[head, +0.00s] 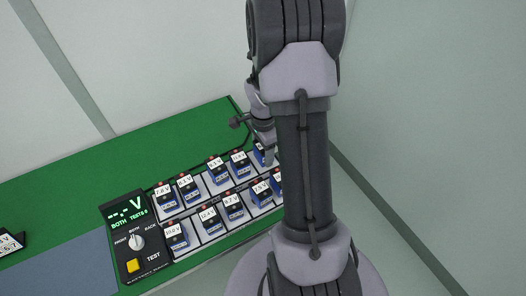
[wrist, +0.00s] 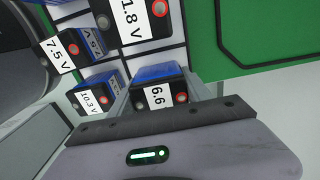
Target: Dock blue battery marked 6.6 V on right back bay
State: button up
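The blue battery marked 6.6 V (wrist: 158,92) stands at the end of the back row, next to the 11.8 V battery, and appears to sit in the right back bay. My gripper (wrist: 160,88) has one finger on each side of it in the wrist view. I cannot tell whether the fingers press on it or stand slightly apart. In the head view my gripper (head: 268,158) points down at the right end of the back row, where part of a blue battery (head: 259,155) shows beside it; my arm hides the rest.
The 10.3 V battery (wrist: 94,97), 7.5 V battery (wrist: 60,52) and 11.8 V battery (wrist: 133,18) stand close by. A tester panel (head: 136,238) with a knob and yellow button is left of the rows. The green table (head: 110,160) is clear behind them.

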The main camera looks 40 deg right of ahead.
jog(key=o, duration=0.4)
notch_tip(320, 180, up, 12)
jog(key=p, duration=0.4)
jog(key=shift+r, duration=0.2)
jog(key=s+a+r+n+t, duration=0.1)
jog(key=s+a+r+n, duration=0.1)
jog(key=a+r+n, duration=0.4)
jog(key=s+a+r+n+t, duration=0.1)
jog(key=s+a+r+t, duration=0.1)
jog(key=a+r, duration=0.45)
jog(key=s+a+r+n+t, duration=0.1)
jog(key=s+a+r+n, duration=0.25)
jog(key=a, duration=0.55)
jog(key=s+a+r+n+t+y, duration=0.2)
jog(key=s+a+n, duration=0.3)
jog(key=a+n, duration=0.1)
jog(key=shift+d+f+b, duration=0.1)
jog(key=shift+f+b, duration=1.8)
jog(key=shift+f, duration=0.3)
